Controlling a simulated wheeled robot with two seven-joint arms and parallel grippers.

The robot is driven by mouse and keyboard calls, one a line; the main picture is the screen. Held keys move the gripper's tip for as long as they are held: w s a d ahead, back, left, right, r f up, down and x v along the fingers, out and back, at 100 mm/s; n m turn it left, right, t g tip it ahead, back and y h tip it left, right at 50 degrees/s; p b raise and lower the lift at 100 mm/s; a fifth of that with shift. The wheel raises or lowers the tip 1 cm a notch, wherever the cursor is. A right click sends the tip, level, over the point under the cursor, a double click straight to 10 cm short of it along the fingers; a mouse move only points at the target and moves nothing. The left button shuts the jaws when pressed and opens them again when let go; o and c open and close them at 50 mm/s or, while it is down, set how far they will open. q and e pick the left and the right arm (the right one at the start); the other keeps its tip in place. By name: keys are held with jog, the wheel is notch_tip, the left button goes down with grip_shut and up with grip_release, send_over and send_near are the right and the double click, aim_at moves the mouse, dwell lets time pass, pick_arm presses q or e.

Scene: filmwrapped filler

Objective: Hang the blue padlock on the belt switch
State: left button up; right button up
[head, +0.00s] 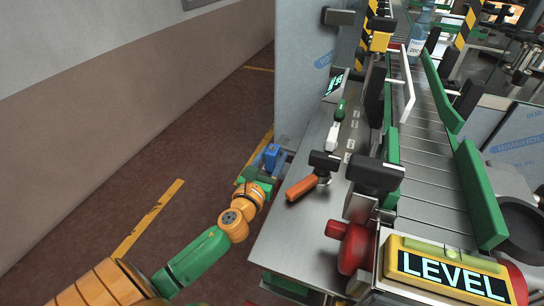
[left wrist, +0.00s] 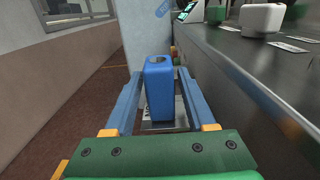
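The blue padlock (head: 272,154) is at the left side of the steel machine table, next to my left gripper (head: 265,168). In the left wrist view the padlock (left wrist: 160,88) stands upright between the two blue fingers of that gripper (left wrist: 160,78). The fingertips are close to its sides; whether they press on it is not clear. A pale plate with partly hidden lettering (left wrist: 181,112) shows behind and below the padlock. I cannot tell which part of the line is the belt switch. My right gripper is not in view.
A red rounded part (head: 354,248) and a yellow LEVEL display (head: 447,272) are at the front. The conveyor (head: 430,160) runs beyond. Floor (head: 190,160) at left is clear.

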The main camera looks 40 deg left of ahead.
pick_arm(q)
jog(key=shift+o, duration=0.7)
jog(key=v, duration=0.7)
jog(key=shift+s+b, duration=0.1)
jog(key=shift+b, duration=0.3)
jog(key=s+d+f+n+g+h+p, duration=0.1)
jog(key=s+f+n+g, duration=0.3)
jog(key=f, duration=0.6)
jog(key=s+f+n+g, duration=0.3)
jog(key=f+n, duration=0.4)
jog(key=f, duration=0.3)
jog(key=s+d+f+n+g+h+p, duration=0.1)
jog(key=s+f+n+g, duration=0.3)
jog(key=f, duration=0.6)
jog(key=s+d+f+n+g, duration=0.2)
jog(key=s+f+n, duration=0.1)
jog(key=s+n, duration=0.2)
jog(key=s+d+f+n+g+h, duration=0.1)
jog(key=s+d+f+n, duration=0.1)
jog(key=s+n, duration=0.3)
jog(key=s+d+f+n+g+h+p, duration=0.1)
jog(key=s+f+n, duration=0.4)
jog(key=s, duration=0.6)
jog(key=shift+d+n+g, duration=0.4)
jog(key=shift+d+g, duration=0.4)
jog(key=shift+d, duration=0.1)
jog(key=shift+f, duration=0.15)
